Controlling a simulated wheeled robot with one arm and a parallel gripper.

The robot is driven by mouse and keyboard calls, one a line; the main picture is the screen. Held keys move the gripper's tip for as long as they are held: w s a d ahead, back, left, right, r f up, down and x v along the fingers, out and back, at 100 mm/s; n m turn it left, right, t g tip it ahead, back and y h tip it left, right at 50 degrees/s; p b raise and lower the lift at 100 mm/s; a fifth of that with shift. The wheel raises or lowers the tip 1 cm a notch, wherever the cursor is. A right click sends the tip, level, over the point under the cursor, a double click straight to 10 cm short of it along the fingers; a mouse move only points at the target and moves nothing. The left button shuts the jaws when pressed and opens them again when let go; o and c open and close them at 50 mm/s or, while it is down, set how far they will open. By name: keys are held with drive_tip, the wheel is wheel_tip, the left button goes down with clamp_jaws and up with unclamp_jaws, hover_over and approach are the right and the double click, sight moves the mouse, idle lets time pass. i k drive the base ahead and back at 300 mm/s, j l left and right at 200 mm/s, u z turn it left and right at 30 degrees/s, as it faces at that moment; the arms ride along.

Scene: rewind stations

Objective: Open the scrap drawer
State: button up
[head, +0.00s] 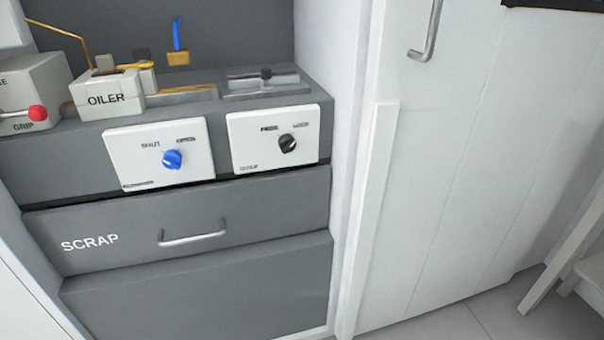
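The scrap drawer (120,225) is a grey front with white "SCRAP" lettering, in the lower left of the head view. My gripper is not in view.
Above the drawer are a panel with a blue knob (172,159) and a panel with a black knob (287,144). An oiler (107,97) and a red-knobbed grip unit (37,113) stand on top. A white door (455,170) is at right; bare floor (440,325) shows below.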

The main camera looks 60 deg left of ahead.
sight(89, 236)
drive_tip(key=u, duration=2.85)
